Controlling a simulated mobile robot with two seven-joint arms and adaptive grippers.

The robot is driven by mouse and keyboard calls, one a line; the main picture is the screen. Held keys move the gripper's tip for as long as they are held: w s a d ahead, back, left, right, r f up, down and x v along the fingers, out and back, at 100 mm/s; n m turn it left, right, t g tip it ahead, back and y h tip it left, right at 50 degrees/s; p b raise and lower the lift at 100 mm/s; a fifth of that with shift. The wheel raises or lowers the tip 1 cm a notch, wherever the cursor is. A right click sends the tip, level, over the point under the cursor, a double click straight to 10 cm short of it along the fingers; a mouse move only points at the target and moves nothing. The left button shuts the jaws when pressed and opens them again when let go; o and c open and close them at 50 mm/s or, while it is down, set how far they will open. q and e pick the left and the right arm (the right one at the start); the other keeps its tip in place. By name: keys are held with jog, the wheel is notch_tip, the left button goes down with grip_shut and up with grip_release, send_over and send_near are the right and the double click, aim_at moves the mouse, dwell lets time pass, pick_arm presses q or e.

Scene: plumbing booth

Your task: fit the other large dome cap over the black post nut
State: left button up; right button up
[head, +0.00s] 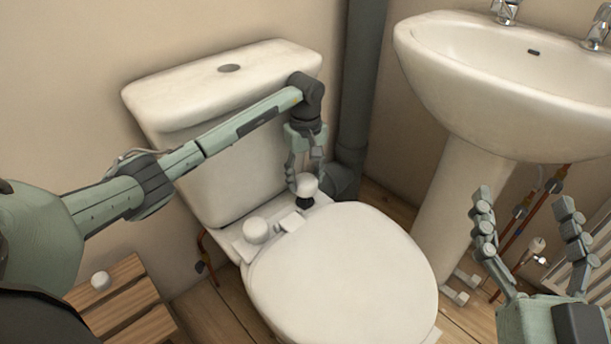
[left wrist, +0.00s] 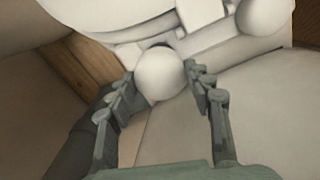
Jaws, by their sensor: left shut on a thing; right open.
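A white large dome cap (head: 307,184) is between the fingers of my left gripper (head: 306,172), at the right hinge post behind the toilet seat. The cap also shows in the left wrist view (left wrist: 160,75). The black post nut (head: 305,202) shows directly below the cap; I cannot tell how far the cap sits over it. Another large white dome cap (head: 257,230) stands over the left hinge position and shows in the left wrist view (left wrist: 263,14). My right gripper (head: 523,200) is open and empty at the right, in front of the basin pedestal.
The closed toilet lid (head: 345,275) lies in front of the hinges, with the cistern (head: 230,85) behind. A dark waste pipe (head: 360,90) stands to the right. A small white cap (head: 101,280) lies on a slatted wooden stool (head: 125,300). The basin (head: 510,90) overhangs at right.

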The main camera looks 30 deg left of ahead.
aim_at(305, 193)
pick_arm(q)
jog(key=shift+f+b, duration=0.65)
jog(key=shift+f, duration=0.5)
jog(key=shift+f+b, duration=0.55)
jog(key=shift+f, duration=0.1)
jog(key=shift+f+b, duration=0.35)
jog(key=shift+f, duration=0.15)
pick_arm(e)
jog(key=s+d+r+t+y, duration=0.1)
jog(key=s+r+t, duration=0.2)
jog(key=r+t, duration=0.2)
jog(key=shift+s+d+r+t, duration=0.2)
jog(key=shift+d+r+t, duration=0.15)
jog(key=shift+r, duration=0.55)
pick_arm(q)
jog(key=shift+s+f, duration=0.1)
jog(key=shift+f, duration=0.25)
jog(key=shift+c, duration=0.8)
pick_arm(e)
jog(key=shift+f, duration=0.25)
pick_arm(q)
jog(key=o, duration=0.9)
jog(key=shift+f, duration=0.1)
jog(key=shift+c, duration=0.2)
jog(key=shift+o, duration=1)
